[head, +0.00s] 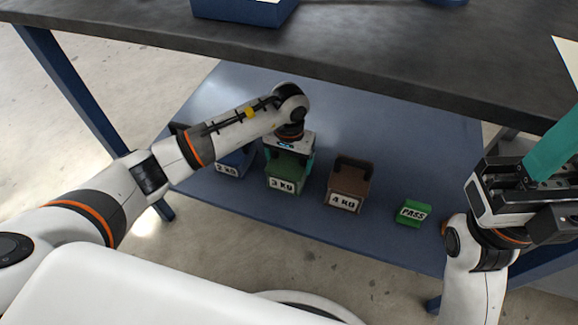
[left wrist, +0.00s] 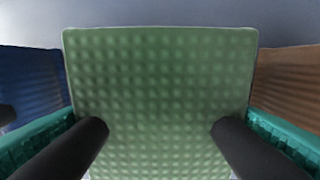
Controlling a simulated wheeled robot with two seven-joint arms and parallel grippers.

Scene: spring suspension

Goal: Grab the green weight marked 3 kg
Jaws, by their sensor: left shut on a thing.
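The green weight (head: 284,184) marked 3 kg stands on the blue lower shelf, between the blue and brown weights. My left gripper (head: 289,160) reaches down over it from above and is shut on it. In the left wrist view, the dimpled green top of the weight (left wrist: 160,85) fills the middle, with a dark fingertip over each side. The exact contact of the fingers is hidden. My right gripper (head: 545,165) is at the right edge, beside the bench and away from the weights. Its fingers are partly cut off by the frame.
A blue 2 kg weight (head: 233,164) stands close on the left, partly behind my arm. A brown 4 kg weight (head: 350,185) stands on the right, then a green PASS block (head: 411,213). The dark bench top (head: 400,60) overhangs the shelf (head: 330,235).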

